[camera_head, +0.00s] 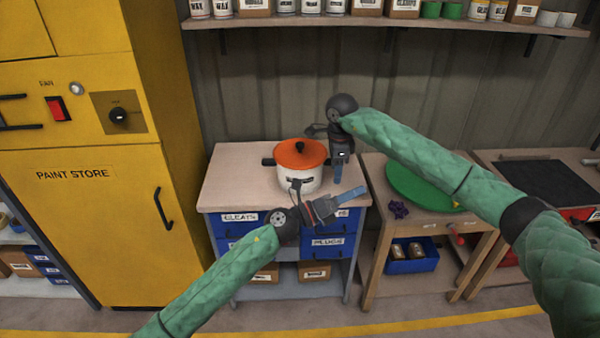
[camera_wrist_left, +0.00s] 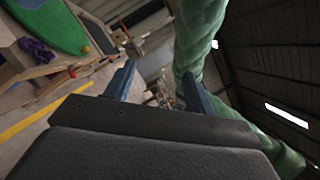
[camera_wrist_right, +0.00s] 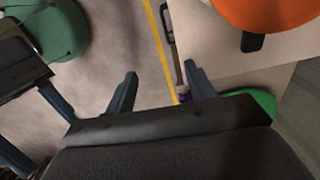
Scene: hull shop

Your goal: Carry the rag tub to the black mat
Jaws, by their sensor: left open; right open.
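The tub, a white pot (camera_head: 297,180) with an orange lid (camera_head: 300,153) and dark side handles, stands on the bench with blue drawers (camera_head: 232,185). Its lid (camera_wrist_right: 265,10) and a black handle (camera_wrist_right: 252,42) also show in the right wrist view. The black mat (camera_head: 558,180) lies on the far-right table. My left gripper (camera_head: 352,200) is open in front of the tub, pointing right, with nothing between its fingers in the left wrist view (camera_wrist_left: 160,88). My right gripper (camera_head: 340,178) is open and points down just right of the tub; its fingers (camera_wrist_right: 160,80) are empty.
Between bench and mat stands a wooden table with a green disc (camera_head: 418,185) and a purple item (camera_head: 398,209). A yellow paint cabinet (camera_head: 95,220) stands left. A shelf of cans (camera_head: 390,22) hangs above. Open floor (camera_head: 400,315) lies in front.

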